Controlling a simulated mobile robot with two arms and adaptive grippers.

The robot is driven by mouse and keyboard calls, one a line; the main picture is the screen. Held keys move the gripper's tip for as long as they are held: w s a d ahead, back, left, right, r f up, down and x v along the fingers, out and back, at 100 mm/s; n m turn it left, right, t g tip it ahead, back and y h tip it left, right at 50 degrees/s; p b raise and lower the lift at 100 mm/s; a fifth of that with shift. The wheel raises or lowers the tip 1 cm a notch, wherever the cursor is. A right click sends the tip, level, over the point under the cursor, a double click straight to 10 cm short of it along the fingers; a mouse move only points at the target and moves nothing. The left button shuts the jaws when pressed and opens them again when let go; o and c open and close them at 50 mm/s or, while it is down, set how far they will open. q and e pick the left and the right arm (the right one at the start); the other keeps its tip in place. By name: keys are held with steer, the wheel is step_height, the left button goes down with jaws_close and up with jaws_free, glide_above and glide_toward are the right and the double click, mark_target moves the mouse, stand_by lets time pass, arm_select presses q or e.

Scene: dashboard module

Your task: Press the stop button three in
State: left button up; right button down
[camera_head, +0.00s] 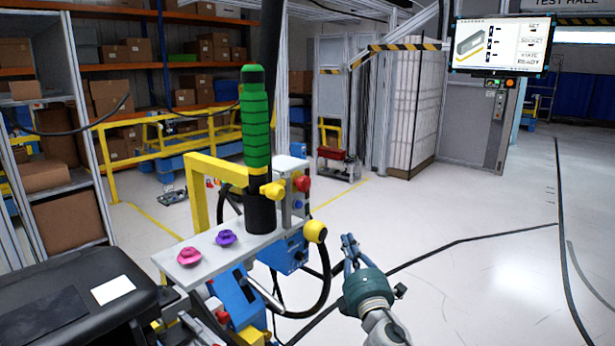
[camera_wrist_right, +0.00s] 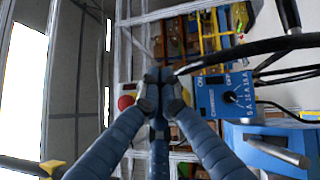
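A round red button (camera_head: 302,184) sits on a grey upright box on the module, just right of the green-ribbed column. In the right wrist view a red button (camera_wrist_right: 125,102) shows left of the fingertips, with part of its mount hidden. My right gripper (camera_head: 350,246) is below and right of the red button in the head view, apart from it. My left gripper is not in view.
Pink (camera_head: 189,256) and purple (camera_head: 226,238) knobs sit on the grey plate. A yellow knob (camera_head: 316,232) and a black cable loop lie between the module and my right gripper. A blue box with a dial (camera_wrist_right: 228,97) is right of the fingers. The floor at right is open.

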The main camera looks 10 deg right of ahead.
mark_target(306, 185)
step_height(306, 185, up, 12)
steer(key=s+a+n+t+p, duration=0.1)
steer(key=n+t, duration=0.1)
steer(key=shift+s, duration=0.2)
steer(key=shift+w+a+b, duration=0.6)
steer(key=shift+w+a, duration=0.3)
steer(key=shift+w, duration=0.25)
steer(key=shift+w+a+b, duration=0.6)
steer(key=shift+w+a, duration=0.3)
steer(key=shift+w, duration=0.3)
steer(key=shift+w+a+b, duration=0.6)
steer(key=shift+w+a, duration=0.3)
steer(key=shift+w, duration=0.25)
steer(key=shift+w+a, duration=0.1)
steer(key=shift+w, duration=0.05)
steer(key=shift+w+a+b, duration=0.15)
steer(key=shift+w+b, duration=0.05)
steer(key=shift+b, duration=0.15)
